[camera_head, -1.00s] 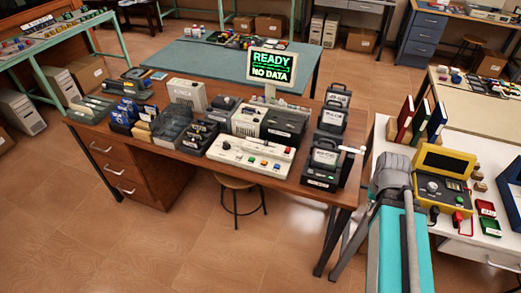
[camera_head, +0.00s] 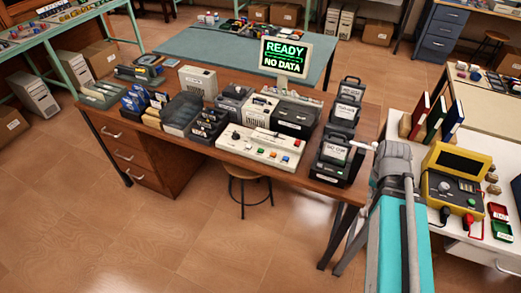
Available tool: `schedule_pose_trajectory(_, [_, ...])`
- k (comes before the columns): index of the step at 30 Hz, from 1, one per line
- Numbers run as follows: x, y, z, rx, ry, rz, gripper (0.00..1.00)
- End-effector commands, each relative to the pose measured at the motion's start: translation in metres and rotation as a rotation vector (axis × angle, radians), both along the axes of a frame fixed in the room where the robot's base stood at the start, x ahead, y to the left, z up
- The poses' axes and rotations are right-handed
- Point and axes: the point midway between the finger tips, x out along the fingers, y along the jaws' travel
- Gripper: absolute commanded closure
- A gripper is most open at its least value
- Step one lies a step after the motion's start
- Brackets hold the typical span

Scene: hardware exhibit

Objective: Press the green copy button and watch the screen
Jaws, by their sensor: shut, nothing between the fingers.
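The copy console (camera_head: 255,146) is a pale, low, sloped box at the front of the brown table. It has a row of coloured buttons. The screen (camera_head: 286,57) stands behind the console and reads "READY" and "NO DATA" in green. My grey and teal arm reaches in from the lower right, to the right of the console. A small pale piece juts left from its far end.
Black labelled cartridge units (camera_head: 335,150) stand between the console and my arm. Disk boxes and drives (camera_head: 183,110) crowd the table's left and back. A white table (camera_head: 468,226) with a yellow device (camera_head: 452,185) is at right. A stool (camera_head: 247,178) stands below the console.

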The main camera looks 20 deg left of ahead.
Motion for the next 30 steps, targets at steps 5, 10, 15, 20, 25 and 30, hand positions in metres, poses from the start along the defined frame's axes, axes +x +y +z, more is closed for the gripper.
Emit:
schedule_pose_trajectory(5, [0.027, 0.022, -0.004, -0.058, -0.030, 0.033, 1.00])
schedule_pose_trajectory(10, [0.058, 0.056, -0.007, -0.134, -0.082, 0.068, 1.00])
schedule_pose_trajectory(15, [0.088, 0.100, -0.008, -0.209, -0.151, 0.109, 1.00])
schedule_pose_trajectory(20, [0.112, 0.148, -0.007, -0.270, -0.225, 0.150, 1.00])
schedule_pose_trajectory(25, [0.133, 0.204, -0.005, -0.325, -0.312, 0.196, 1.00])
schedule_pose_trajectory(30, [0.148, 0.266, -0.001, -0.368, -0.408, 0.246, 1.00])
